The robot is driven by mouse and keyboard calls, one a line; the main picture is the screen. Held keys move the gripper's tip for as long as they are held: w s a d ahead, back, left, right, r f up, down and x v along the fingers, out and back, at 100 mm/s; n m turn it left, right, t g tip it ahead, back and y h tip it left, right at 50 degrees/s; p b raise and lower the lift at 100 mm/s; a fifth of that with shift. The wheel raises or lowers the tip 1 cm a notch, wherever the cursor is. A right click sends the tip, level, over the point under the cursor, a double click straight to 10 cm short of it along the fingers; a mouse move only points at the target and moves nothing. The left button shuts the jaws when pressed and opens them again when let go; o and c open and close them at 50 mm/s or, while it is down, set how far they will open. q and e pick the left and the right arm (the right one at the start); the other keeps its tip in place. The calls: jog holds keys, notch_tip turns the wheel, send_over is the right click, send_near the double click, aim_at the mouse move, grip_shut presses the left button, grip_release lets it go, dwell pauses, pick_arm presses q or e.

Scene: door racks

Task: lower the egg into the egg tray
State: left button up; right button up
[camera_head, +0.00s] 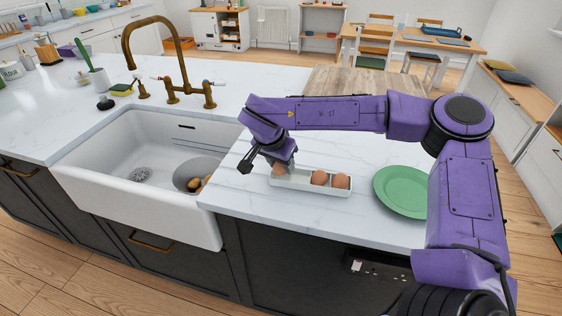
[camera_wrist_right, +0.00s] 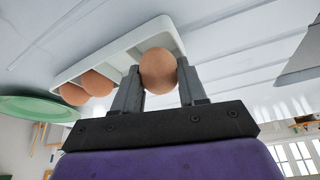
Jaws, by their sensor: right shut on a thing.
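The white egg tray (camera_head: 309,183) sits on the marble counter to the right of the sink. Two brown eggs, one in the middle (camera_head: 320,178) and one at the right end (camera_head: 341,181), rest in it. My right gripper (camera_head: 276,165) is over the tray's left end, shut on a third brown egg (camera_wrist_right: 158,71). In the right wrist view the tray (camera_wrist_right: 123,44) lies just beyond the held egg, with the two other eggs to the left. I cannot tell whether the held egg touches the tray. My left gripper is not in view.
A green plate (camera_head: 400,190) lies on the counter right of the tray. The white sink (camera_head: 140,150) at left holds a grey bowl (camera_head: 188,173) with brown items. A brass tap (camera_head: 165,50) stands behind the sink. The counter's front edge is close to the tray.

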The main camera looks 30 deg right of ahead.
jog(key=shift+f, duration=0.1)
jog(key=o, duration=0.8)
jog(key=shift+c, duration=0.2)
jog(key=v, duration=1)
jog(key=shift+r, duration=0.2)
jog(key=shift+s+a, duration=0.1)
jog(key=shift+a, duration=0.05)
